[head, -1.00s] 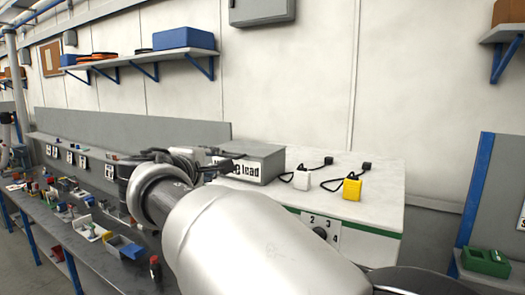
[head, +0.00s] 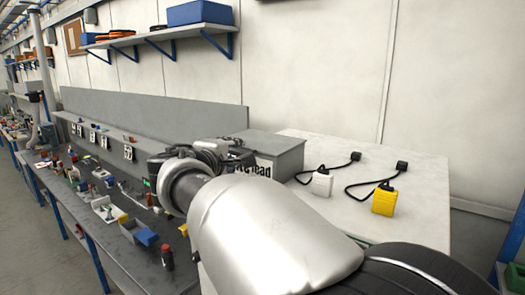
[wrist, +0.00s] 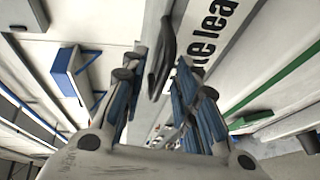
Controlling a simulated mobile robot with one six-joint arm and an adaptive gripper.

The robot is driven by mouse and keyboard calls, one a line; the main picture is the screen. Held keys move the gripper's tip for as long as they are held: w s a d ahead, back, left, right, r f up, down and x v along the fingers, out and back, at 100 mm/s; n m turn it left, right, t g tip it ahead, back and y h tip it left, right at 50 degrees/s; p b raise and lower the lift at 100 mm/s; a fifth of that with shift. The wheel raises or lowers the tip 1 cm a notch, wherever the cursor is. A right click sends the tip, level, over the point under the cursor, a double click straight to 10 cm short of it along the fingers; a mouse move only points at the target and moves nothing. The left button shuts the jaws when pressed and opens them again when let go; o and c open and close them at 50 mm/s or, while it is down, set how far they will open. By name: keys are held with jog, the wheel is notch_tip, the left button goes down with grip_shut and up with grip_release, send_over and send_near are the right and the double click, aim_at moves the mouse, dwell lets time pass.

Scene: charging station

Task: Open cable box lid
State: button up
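The grey cable box (head: 277,149) stands on the white counter, its lid seemingly shut. Its front bears a white label ending in "lead", partly hidden by my arm. The label (wrist: 207,45) also shows in the wrist view, tilted. My gripper (head: 228,152) is at the box's left front in the head view, mostly hidden behind my own wrist. In the wrist view my gripper (wrist: 160,65) is open, its fingers apart. A dark grey bar, perhaps the lid's handle (wrist: 165,52), shows between the fingertips; I cannot tell whether they touch it.
A white charger (head: 322,183) and a yellow charger (head: 384,200) with black cables lie on the counter right of the box. A long grey workbench (head: 118,236) with many small items runs left. A wall shelf (head: 165,34) hangs above. The counter's right part is clear.

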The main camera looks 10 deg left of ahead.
jog(key=shift+c, duration=0.2)
grip_shut()
dwell(0.5)
